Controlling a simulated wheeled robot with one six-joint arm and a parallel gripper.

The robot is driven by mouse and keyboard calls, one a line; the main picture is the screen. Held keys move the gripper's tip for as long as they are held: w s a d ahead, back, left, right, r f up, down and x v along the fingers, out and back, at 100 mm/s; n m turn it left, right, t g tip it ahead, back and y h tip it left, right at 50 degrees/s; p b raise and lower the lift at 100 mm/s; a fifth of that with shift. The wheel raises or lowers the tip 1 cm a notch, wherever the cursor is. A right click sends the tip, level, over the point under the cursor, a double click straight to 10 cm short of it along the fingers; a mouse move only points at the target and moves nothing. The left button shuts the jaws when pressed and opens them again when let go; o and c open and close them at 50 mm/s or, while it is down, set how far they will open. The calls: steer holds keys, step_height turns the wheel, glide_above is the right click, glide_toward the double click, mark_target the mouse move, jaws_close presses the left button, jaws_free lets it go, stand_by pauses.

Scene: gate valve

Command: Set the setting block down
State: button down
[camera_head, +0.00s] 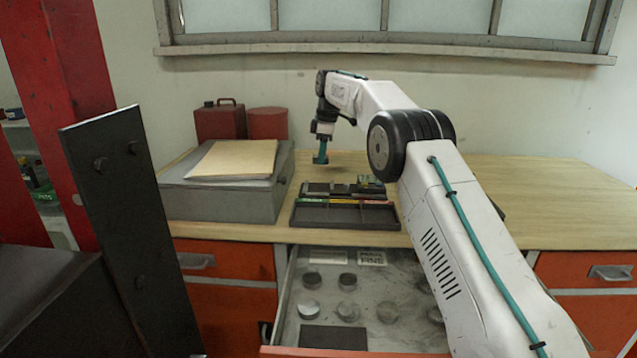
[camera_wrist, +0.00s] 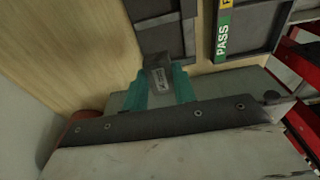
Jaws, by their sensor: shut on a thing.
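My gripper (camera_head: 321,152) hangs pointing down above the wooden bench, just behind and above the dark sorting tray (camera_head: 345,215). The tray also shows in the wrist view with a green PASS strip (camera_wrist: 222,38). In the head view the block is too small to make out.
A grey box (camera_head: 225,201) with a folder (camera_head: 234,159) on it stands left of the tray. A red can (camera_head: 267,123) and red case (camera_head: 220,121) stand behind. An open drawer (camera_head: 300,330) holds several round metal pieces. Bare bench (camera_head: 520,185) lies to the right.

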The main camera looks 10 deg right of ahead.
glide_above(319, 188)
step_height(319, 188, down, 5)
steer(key=shift+r, duration=0.1)
step_height(319, 188, down, 4)
steer(key=shift+d+r, duration=0.1)
steer(key=shift+r, duration=0.05)
steer(key=shift+s+d, duration=0.1)
steer(key=c, duration=1.1)
jaws_free()
steer(key=r, duration=0.4)
steer(key=d+r, duration=0.1)
steer(key=r, duration=0.7)
steer(key=shift+s+d, duration=0.15)
steer(key=shift+s, duration=0.1)
